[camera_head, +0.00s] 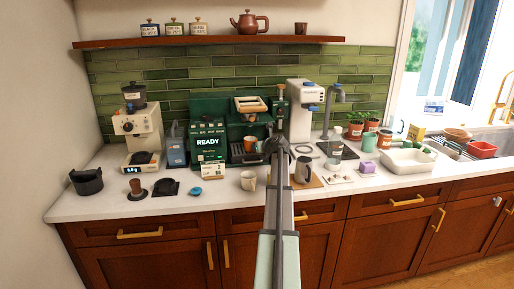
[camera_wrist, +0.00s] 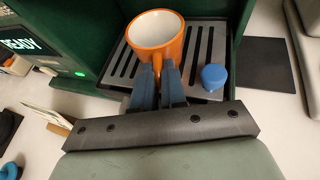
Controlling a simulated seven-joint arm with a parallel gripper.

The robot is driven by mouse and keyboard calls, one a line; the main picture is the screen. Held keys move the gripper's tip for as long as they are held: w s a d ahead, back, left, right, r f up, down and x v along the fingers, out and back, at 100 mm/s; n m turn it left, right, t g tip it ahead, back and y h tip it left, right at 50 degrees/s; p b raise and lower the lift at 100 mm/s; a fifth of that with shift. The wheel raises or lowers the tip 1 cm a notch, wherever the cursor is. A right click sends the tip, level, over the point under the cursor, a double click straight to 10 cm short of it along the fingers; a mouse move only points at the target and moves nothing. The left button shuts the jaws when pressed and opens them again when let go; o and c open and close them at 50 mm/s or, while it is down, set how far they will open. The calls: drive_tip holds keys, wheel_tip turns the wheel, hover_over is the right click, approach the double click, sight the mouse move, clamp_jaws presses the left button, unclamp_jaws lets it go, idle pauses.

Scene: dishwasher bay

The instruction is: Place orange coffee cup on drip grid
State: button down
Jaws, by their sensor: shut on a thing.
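The orange coffee cup (camera_wrist: 155,34), white inside, is in the green coffee machine's bay, over the slotted drip grid (camera_wrist: 203,45). It looks upright; I cannot tell whether its base touches the grid. My gripper (camera_wrist: 160,72) has its two blue fingers close together on the near side of the cup, at its handle, which the fingers mostly hide. In the head view the cup (camera_head: 249,143) shows small under the machine's spout, and my gripper (camera_head: 273,147) reaches it from the right front.
A blue rounded piece (camera_wrist: 214,77) stands on the grid's right side, near my fingers. The green machine (camera_head: 207,142) walls the bay at left and back.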

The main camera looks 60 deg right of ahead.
drive_tip(key=c, duration=1.1)
unclamp_jaws()
drive_tip(key=v, duration=1.3)
drive_tip(key=shift+s+a+r, duration=0.15)
drive_tip(key=shift+s+r, duration=0.05)
drive_tip(key=shift+s, duration=0.1)
